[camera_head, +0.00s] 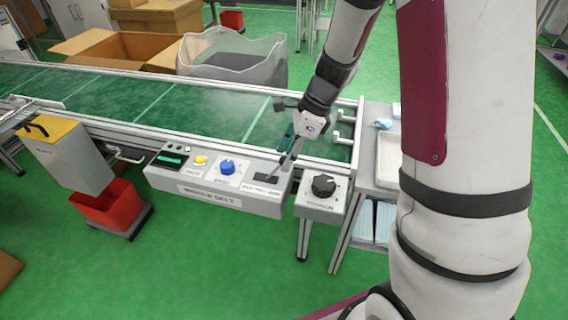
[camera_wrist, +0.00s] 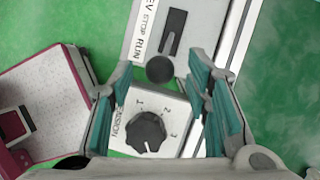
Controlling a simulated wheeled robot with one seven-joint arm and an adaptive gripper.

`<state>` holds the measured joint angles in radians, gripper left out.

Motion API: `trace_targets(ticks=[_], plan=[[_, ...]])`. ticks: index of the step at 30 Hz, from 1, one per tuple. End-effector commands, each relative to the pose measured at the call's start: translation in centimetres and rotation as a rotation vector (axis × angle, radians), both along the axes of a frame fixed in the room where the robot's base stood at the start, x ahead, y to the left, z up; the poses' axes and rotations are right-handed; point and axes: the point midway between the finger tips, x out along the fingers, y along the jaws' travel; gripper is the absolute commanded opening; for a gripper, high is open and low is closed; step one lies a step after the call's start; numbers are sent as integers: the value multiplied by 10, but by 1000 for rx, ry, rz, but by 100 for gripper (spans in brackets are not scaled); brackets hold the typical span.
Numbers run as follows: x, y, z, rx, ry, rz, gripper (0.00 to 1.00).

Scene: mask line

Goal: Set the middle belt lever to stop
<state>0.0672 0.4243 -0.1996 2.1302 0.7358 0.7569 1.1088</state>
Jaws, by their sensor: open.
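The middle belt control box (camera_head: 215,183) is a grey panel along the belt's front side. Its lever (camera_head: 291,156) rises from a dark slot at the panel's right end. In the wrist view, the lever's black ball knob (camera_wrist: 160,69) is at the RUN end of the slot (camera_wrist: 176,22), beside the REV, STOP, RUN label (camera_wrist: 147,28). My gripper (camera_head: 289,135) is above the panel's right end. In the wrist view its teal-padded fingers (camera_wrist: 160,92) are open, with the knob between them and a gap on each side. Contact is not visible.
A separate box with a black tension dial (camera_head: 324,186) stands just right of the panel; the dial (camera_wrist: 146,132) also lies below my fingers. A blue knob (camera_head: 228,167) and yellow button (camera_head: 201,160) are to the left. The green belt (camera_head: 190,104) runs behind.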

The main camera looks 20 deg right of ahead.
Motion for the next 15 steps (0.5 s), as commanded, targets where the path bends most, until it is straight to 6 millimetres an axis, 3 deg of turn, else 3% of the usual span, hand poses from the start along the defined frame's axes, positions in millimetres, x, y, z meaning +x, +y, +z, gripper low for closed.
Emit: trace_targets(ticks=[6, 15], plan=[[2, 8, -20, 0, -1, 2, 44], [2, 9, -22, -1, -2, 1, 44]])
